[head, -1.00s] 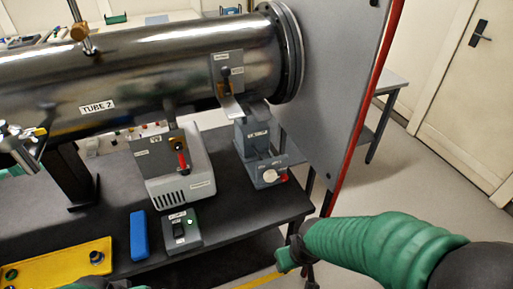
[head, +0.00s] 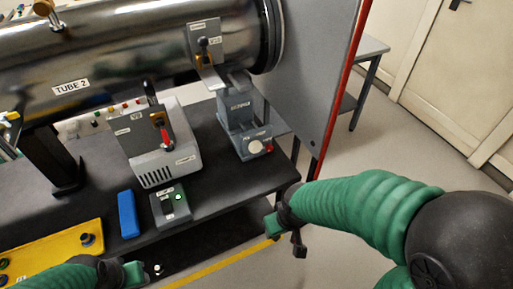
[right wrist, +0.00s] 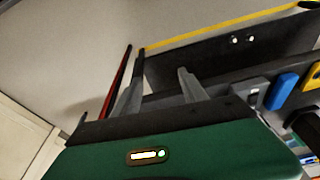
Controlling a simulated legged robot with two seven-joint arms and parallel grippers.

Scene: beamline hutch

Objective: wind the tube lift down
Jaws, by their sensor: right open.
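The tube lift is a grey jack (head: 236,118) on the black bench, under the right end of the steel tube marked TUBE 2 (head: 120,70). A pale round knob with a red grip (head: 256,147) is on its front. My right gripper (head: 287,238) is beyond the bench's front right corner, below and right of the knob, apart from it. In the right wrist view its two fingers (right wrist: 160,92) are spread with nothing between them. My left gripper (head: 140,272) is low at the front of the bench; its fingers are too unclear to tell open or shut.
A grey box with a red-handled switch (head: 162,140), a small box with a green light (head: 172,205), a blue block (head: 128,213) and a yellow plate (head: 60,250) are on the bench. A grey panel with a red edge (head: 318,90) stands right of the lift.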

